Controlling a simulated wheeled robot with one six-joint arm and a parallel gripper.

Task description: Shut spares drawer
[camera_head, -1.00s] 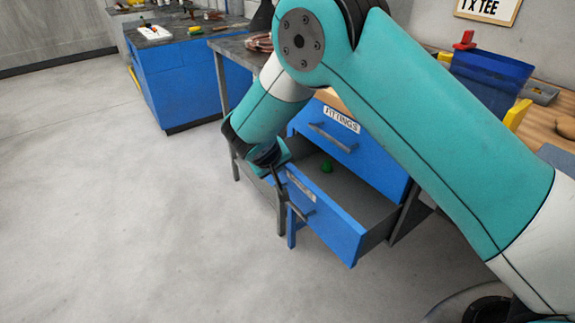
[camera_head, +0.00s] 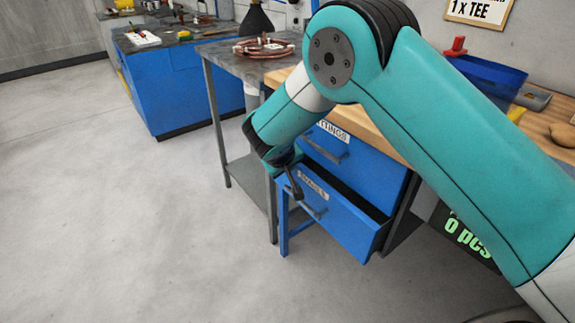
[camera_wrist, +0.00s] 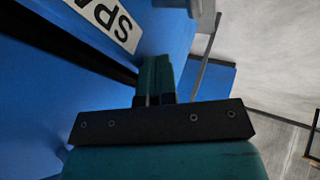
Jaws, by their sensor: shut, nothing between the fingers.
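The spares drawer (camera_head: 350,228) is the lower blue drawer in the head view. It stands partly out, with a dark gap showing behind its front at the right. Its bar handle (camera_head: 318,211) sits on the front below a white label (camera_head: 313,187). My gripper (camera_head: 297,191) is shut and empty at the left part of the drawer front, near the label and handle. I cannot tell whether it touches the front.
The upper drawer (camera_head: 345,158), labelled fittings, is under the wooden bench top. A grey side table (camera_head: 222,55) with a copper coil (camera_head: 264,47) stands to the left. A blue cabinet (camera_head: 180,95) is farther back. The floor at left is open.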

